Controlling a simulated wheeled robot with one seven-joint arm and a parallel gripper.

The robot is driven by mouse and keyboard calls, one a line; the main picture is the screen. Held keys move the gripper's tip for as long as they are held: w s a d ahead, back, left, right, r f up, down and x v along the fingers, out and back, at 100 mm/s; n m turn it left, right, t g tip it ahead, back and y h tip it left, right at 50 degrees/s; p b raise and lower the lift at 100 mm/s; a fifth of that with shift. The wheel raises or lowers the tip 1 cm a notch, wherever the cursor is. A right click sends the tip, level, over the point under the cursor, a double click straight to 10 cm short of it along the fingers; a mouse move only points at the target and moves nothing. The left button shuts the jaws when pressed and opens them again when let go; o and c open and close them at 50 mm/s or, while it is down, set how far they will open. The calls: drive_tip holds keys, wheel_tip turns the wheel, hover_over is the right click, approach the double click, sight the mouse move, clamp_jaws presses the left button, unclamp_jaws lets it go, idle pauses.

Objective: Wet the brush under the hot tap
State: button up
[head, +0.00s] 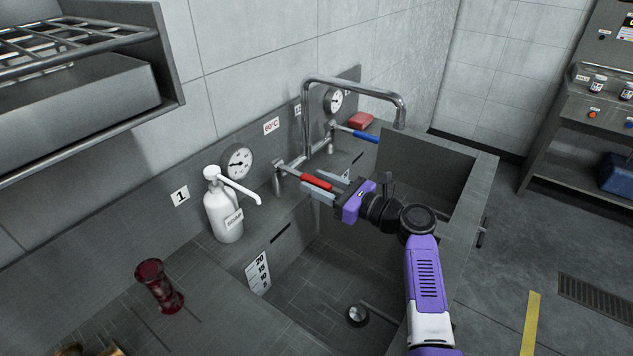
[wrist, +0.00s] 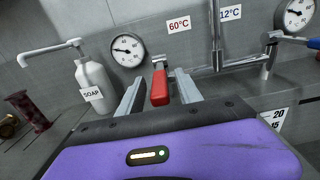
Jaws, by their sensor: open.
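The hot tap's red lever (head: 313,180) sticks out from the wall near the 60°C label (head: 271,126). My gripper (head: 322,186) is open, with its fingers on either side of this lever. In the wrist view the red lever (wrist: 160,88) lies between the two spread fingers; I cannot tell whether either touches it. The steel spout (head: 360,88) arches over the sink (head: 330,265), and I see no water at its outlet. A blue lever (head: 358,134) is on the cold side. I cannot make out a brush for certain.
A white soap bottle (head: 223,215) stands left of the hot tap. A dark red, waisted object (head: 159,286) stands on the left counter. A red block (head: 360,121) sits behind the blue lever. A steel rack (head: 85,80) overhangs at upper left.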

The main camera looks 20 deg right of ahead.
drive_tip(key=shift+w+a, duration=0.15)
drive_tip(key=shift+w, duration=0.05)
clamp_jaws()
idle(1.4)
